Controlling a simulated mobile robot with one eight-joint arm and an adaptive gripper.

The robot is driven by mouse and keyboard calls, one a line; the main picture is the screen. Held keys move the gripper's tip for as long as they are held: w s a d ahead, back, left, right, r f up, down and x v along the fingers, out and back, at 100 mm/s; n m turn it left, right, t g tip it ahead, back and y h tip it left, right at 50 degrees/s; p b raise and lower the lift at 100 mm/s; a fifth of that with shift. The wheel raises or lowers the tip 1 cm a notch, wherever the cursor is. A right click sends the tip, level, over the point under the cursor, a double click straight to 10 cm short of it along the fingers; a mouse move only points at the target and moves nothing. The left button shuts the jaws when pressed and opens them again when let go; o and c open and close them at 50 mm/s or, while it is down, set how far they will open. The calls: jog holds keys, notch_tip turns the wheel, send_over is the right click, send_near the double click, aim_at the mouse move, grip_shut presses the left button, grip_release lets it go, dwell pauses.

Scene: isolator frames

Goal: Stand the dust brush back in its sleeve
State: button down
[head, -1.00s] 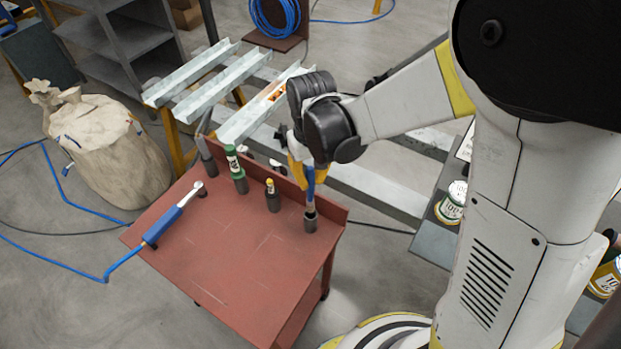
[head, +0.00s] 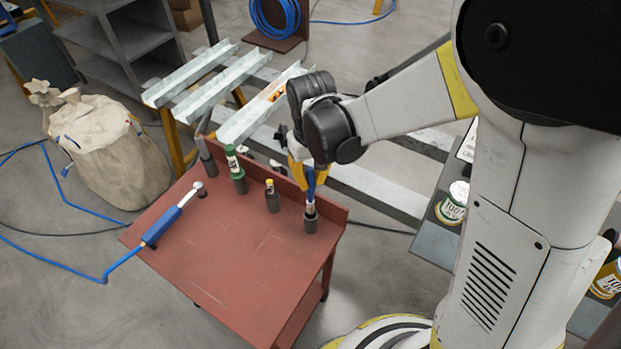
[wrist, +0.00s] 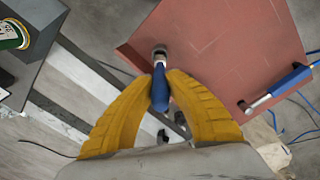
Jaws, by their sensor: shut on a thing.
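My gripper (head: 303,178) has yellow fingers and is shut on the dust brush. The brush's blue handle (head: 311,181) points up between the fingers; it also shows in the wrist view (wrist: 159,90). Its lower end, with a pale metal band, meets the mouth of a dark grey sleeve (head: 311,222) at the right rear corner of the red cart top (head: 240,270). The brush looks close to upright over this sleeve. How deep its bristles sit inside is hidden.
Other sleeves along the cart's back edge hold a green-capped tube (head: 234,162) and a yellow-topped item (head: 270,187). A blue-handled ratchet tool (head: 170,218) lies at the left with a blue hose. The cart's middle is clear. Paint cans (head: 453,203) stand at the right.

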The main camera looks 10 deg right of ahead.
aim_at(310, 201)
jog(key=shift+f+b, duration=4.3)
jog(key=shift+f, duration=0.8)
jog(key=c, duration=1.4)
grip_release()
notch_tip(310, 201, up, 12)
jog(key=shift+s+r, duration=0.1)
jog(key=s+d+r+m+t, duration=0.1)
jog(key=s+d+t, duration=0.1)
jog(key=s+d, duration=0.1)
jog(key=s+d+r+m+t, duration=0.1)
jog(key=s+d+r+t, duration=0.1)
jog(key=s+d, duration=0.2)
jog(key=s+d+r+m+t, duration=0.1)
jog(key=s+d+t, duration=0.2)
jog(key=d, duration=0.3)
jog(key=shift+s+d+r+m, duration=0.25)
jog(key=shift+s+r+m, duration=0.05)
jog(key=shift+s, duration=0.05)
